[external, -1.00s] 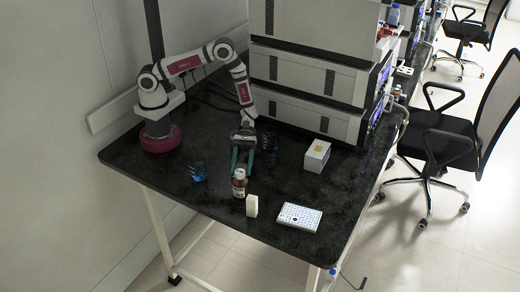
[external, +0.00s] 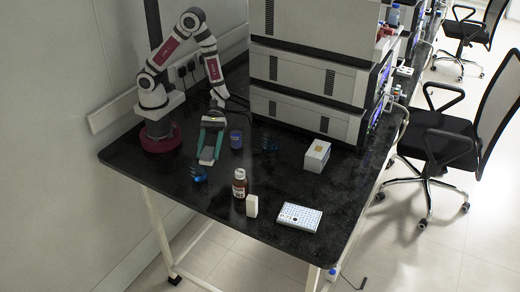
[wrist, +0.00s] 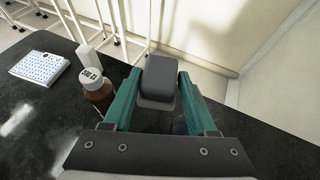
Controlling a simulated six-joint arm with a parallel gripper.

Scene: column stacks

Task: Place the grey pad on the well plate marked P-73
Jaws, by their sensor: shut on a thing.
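The grey pad (wrist: 160,78) is a dark rounded block held between the two teal fingers of my gripper (wrist: 159,88). In the external view my gripper (external: 208,158) points down over the left part of the black bench, near the base, with the pad small and hard to make out. A white well plate (external: 299,217) with a grid of blue wells lies flat near the front right bench edge. It also shows in the wrist view (wrist: 38,67), apart from the pad, at left. I cannot read a P-73 marking on it.
A brown bottle with a white cap (external: 239,184) and a white block (external: 252,206) stand between my gripper and the plate. A white box (external: 317,156) lies behind the plate. A blue jar (external: 236,140) stands right of my gripper. Stacked instruments (external: 310,85) fill the back.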

